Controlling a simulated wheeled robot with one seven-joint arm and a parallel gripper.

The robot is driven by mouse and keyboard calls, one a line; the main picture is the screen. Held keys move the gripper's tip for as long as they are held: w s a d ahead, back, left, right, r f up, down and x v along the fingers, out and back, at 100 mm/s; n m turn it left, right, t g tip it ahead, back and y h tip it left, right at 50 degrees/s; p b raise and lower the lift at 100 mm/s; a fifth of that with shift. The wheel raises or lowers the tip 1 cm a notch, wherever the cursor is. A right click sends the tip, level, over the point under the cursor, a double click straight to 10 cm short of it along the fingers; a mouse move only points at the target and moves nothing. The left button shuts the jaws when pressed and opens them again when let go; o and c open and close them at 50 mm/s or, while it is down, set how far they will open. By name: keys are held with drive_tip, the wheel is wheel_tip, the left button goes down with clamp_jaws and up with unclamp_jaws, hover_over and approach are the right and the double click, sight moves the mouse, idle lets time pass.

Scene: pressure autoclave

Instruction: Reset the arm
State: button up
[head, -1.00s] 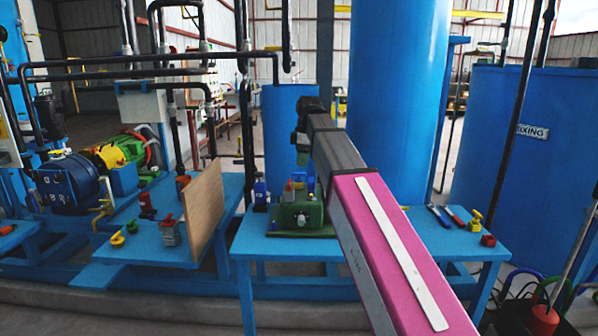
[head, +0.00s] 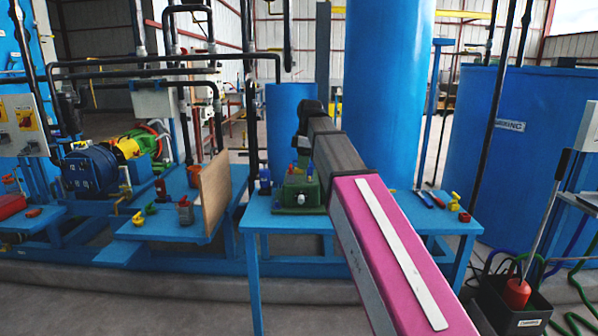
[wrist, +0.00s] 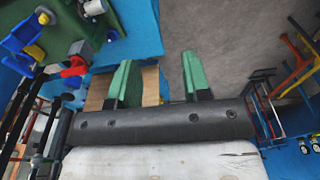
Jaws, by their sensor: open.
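My arm, a pink and grey beam, reaches from the lower right of the head view toward the middle, out over the blue bench (head: 330,222). My gripper (wrist: 160,68) shows two green fingers set well apart in the wrist view, with nothing between them. In the head view the arm's dark end is beside the green machine (head: 297,190), which has red, blue and yellow parts on top. In the wrist view the green machine (wrist: 60,25) is at the upper left, apart from the fingers.
A wooden board (head: 214,195) stands upright on the left bench. Hand tools (head: 428,198) and small valves (head: 455,201) lie on the bench's right side. A black crate (head: 510,305) stands on the floor at right. The front floor is clear.

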drive_tip(key=s+d+f+m, duration=0.2)
drive_tip(key=d+f+m, duration=0.2)
drive_tip(key=f, duration=0.7)
drive_tip(key=s+d+f+m, duration=0.3)
drive_tip(key=d+f+m, duration=0.1)
drive_tip(key=f, duration=0.7)
drive_tip(key=s+d+f+m, duration=0.4)
drive_tip(key=s+f, duration=0.2)
drive_tip(key=f, duration=0.4)
drive_tip(key=s+d+f+m+h, duration=0.1)
drive_tip(key=s+d+f+m, duration=0.4)
drive_tip(key=s+f, duration=0.2)
wheel_tip(320, 180, down, 3)
drive_tip(key=shift+s+d+r, duration=0.1)
drive_tip(key=shift+s+d, duration=0.1)
drive_tip(key=shift+s, duration=0.05)
